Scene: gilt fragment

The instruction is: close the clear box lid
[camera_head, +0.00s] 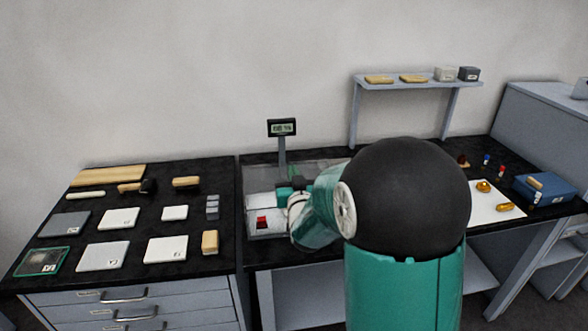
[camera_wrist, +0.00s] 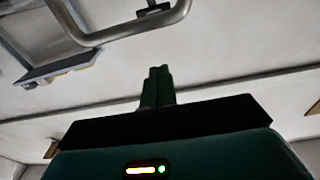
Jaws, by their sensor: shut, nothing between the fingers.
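A clear box (camera_head: 264,231) with pale walls stands on the dark bench, left of my arm. A small red item lies inside it near the front. A see-through panel behind the box opening may be its lid, but its edges and angle are hard to make out. My gripper (camera_head: 281,197) is over the box's right part, and my arm hides that side. Contact with the box or lid cannot be told. In the wrist view my gripper's fingers (camera_wrist: 157,72) are together and empty, in front of a pale surface.
A small display on a post (camera_head: 282,128) rises behind the box. The left bench holds several pale flat boxes (camera_head: 103,256) and wooden pieces. At right are a white sheet (camera_head: 484,214) with gold pieces and a blue box (camera_head: 548,189). A wall shelf (camera_head: 418,81) hangs above.

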